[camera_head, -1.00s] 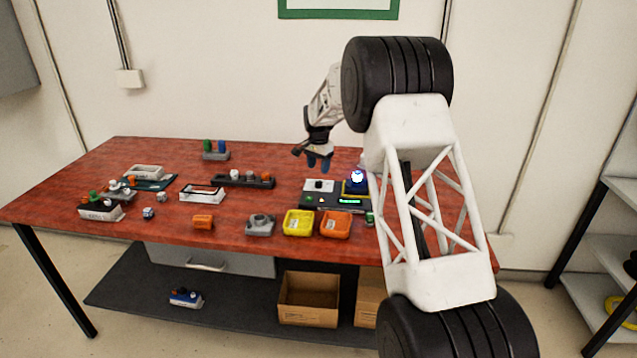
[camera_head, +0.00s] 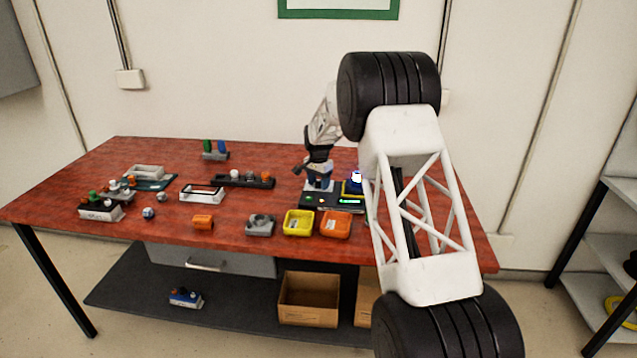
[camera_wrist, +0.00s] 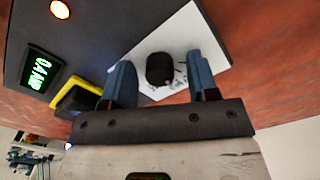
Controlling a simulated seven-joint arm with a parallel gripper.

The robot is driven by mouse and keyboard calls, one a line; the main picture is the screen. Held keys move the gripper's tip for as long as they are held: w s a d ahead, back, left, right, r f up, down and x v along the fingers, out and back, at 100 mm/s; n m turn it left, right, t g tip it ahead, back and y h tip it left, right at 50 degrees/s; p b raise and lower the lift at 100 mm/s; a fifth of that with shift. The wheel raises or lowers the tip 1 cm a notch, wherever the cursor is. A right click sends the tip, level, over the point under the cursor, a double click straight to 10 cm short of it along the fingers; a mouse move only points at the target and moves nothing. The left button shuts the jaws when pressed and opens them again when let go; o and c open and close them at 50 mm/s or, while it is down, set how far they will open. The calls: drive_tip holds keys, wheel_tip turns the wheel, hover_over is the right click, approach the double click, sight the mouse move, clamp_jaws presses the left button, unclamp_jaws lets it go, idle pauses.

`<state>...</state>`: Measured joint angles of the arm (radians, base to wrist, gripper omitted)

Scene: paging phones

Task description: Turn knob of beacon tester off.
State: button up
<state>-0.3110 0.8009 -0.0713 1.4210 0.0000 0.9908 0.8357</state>
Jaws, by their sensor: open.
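The beacon tester (camera_head: 328,206) is a dark box at the right of the red table, with a lit green display (camera_wrist: 42,72) and a white panel (camera_wrist: 182,38). A black knob (camera_wrist: 160,70) stands on the white panel. A glowing blue-white beacon (camera_head: 356,177) sits on a yellow block at its right. My gripper (camera_head: 319,184) is low over the white panel. In the wrist view its blue fingers are open, one on each side of the knob, with gaps between. The head view hides the knob behind my gripper.
A yellow bin (camera_head: 298,223) and an orange bin (camera_head: 336,225) stand in front of the tester. A grey device (camera_head: 260,225) is left of them. A dark rack (camera_head: 244,181) with knobs lies further left.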

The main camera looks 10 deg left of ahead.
sight(319, 182)
drive_tip(key=c, duration=0.9)
drive_tip(key=shift+n, duration=3.1)
drive_tip(key=o, duration=0.9)
drive_tip(key=shift+r, duration=0.15)
drive_tip(key=shift+r, duration=3.75)
